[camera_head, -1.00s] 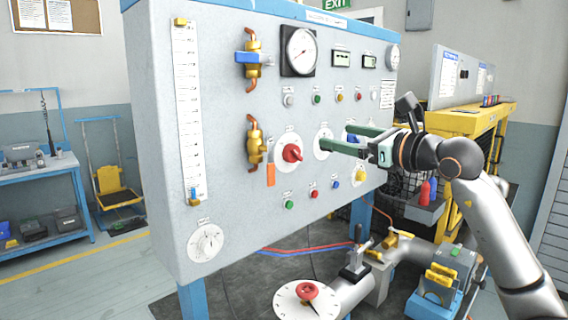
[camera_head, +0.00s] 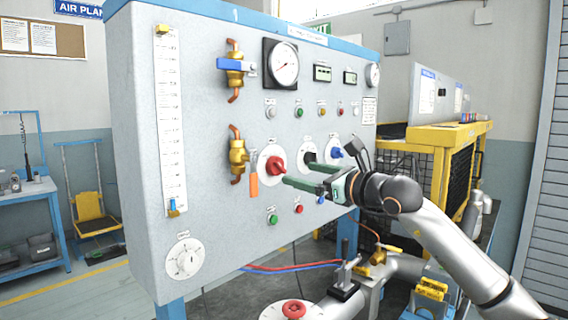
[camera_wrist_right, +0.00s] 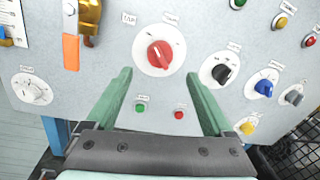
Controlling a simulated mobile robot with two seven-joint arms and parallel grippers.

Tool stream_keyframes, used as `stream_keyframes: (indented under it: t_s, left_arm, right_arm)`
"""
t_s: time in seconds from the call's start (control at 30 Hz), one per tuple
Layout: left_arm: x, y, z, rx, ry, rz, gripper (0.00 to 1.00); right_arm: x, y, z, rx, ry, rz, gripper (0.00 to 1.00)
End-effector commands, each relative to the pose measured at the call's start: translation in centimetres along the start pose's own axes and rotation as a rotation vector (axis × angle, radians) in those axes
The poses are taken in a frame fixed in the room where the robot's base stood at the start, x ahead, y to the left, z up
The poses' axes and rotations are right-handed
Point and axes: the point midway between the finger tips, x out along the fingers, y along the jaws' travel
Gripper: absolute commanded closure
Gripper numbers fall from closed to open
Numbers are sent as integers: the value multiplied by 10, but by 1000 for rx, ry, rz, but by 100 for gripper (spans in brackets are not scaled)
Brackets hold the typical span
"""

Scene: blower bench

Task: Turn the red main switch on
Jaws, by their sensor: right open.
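The red main switch (camera_head: 276,166) is a red rotary knob on a round white dial on the grey panel (camera_head: 215,225). It also shows in the right wrist view (camera_wrist_right: 159,54), centred ahead of the fingers, with its pointer tilted slightly off upright. My right gripper (camera_head: 296,176) is open and empty, its green fingers pointing at the panel just right of the red knob in the head view. In the right wrist view the open fingers (camera_wrist_right: 160,95) lie to either side and below the knob, not touching it. My left gripper is not in view.
A black knob (camera_head: 310,158) and a blue knob (camera_head: 336,153) sit right of the red one. Small green (camera_head: 272,219) and red (camera_head: 299,209) buttons are below.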

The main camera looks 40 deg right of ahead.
Motion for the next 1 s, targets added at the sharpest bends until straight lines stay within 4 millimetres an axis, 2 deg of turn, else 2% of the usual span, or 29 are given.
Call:
stream_keyframes:
  t_s: [0.2,0.6,1.0]
  left_arm:
    - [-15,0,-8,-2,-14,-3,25]
    - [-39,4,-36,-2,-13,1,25]
    - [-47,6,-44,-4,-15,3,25]
  right_arm:
    - [24,-2,5,-1,-1,-1,14]
    - [54,-3,5,7,-4,-2,14]
    - [71,0,1,1,-2,0,14]
